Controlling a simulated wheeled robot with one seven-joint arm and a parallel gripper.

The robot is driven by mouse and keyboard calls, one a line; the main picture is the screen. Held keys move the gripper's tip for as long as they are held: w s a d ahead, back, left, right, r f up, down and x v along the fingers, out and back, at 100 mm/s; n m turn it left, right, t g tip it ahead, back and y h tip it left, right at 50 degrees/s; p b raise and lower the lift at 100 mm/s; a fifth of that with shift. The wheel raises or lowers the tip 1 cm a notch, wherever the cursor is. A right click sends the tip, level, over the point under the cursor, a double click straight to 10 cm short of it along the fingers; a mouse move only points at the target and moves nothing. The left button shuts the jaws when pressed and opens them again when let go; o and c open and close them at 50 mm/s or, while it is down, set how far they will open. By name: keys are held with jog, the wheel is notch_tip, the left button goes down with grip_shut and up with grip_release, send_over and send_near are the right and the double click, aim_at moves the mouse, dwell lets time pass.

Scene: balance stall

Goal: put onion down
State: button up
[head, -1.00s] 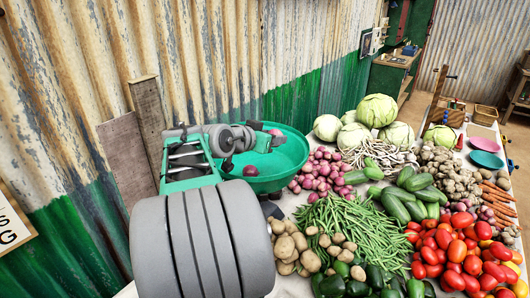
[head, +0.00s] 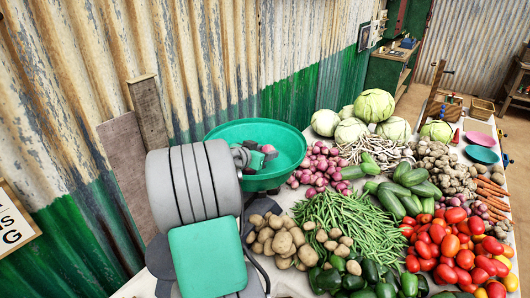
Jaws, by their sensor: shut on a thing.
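My gripper (head: 263,155) is low over the green basin (head: 289,138), shut on an onion (head: 268,149). The onion is small and pink-purple, and only part of it shows past the fingers. My arm covers the near left of the basin, and I cannot tell whether the onion touches the basin's inside.
A heap of purple onions (head: 320,168) lies just right of the basin. Potatoes (head: 283,240), green beans (head: 348,224), cucumbers (head: 398,203), tomatoes (head: 455,250) and cabbages (head: 374,106) crowd the table. A corrugated wall (head: 220,55) stands close behind the basin.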

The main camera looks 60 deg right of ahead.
jog(key=shift+f+b, duration=0.45)
jog(key=shift+b, duration=0.1)
jog(key=o, duration=1.5)
jog(key=shift+c, duration=0.2)
jog(key=shift+r, duration=0.15)
jog(key=shift+r+p, duration=0.3)
jog(key=shift+p, duration=0.2)
jog(key=shift+r+p, duration=0.55)
jog(key=shift+p, duration=0.15)
jog(key=b+v, duration=0.1)
jog(key=v, duration=0.3)
jog(key=b+v, duration=0.1)
jog(key=v, duration=0.2)
jog(key=b+v, duration=0.1)
jog(key=v, duration=0.3)
jog(key=shift+w+a+f, duration=0.1)
jog(key=shift+a+f, duration=0.05)
jog(key=shift+a, duration=0.3)
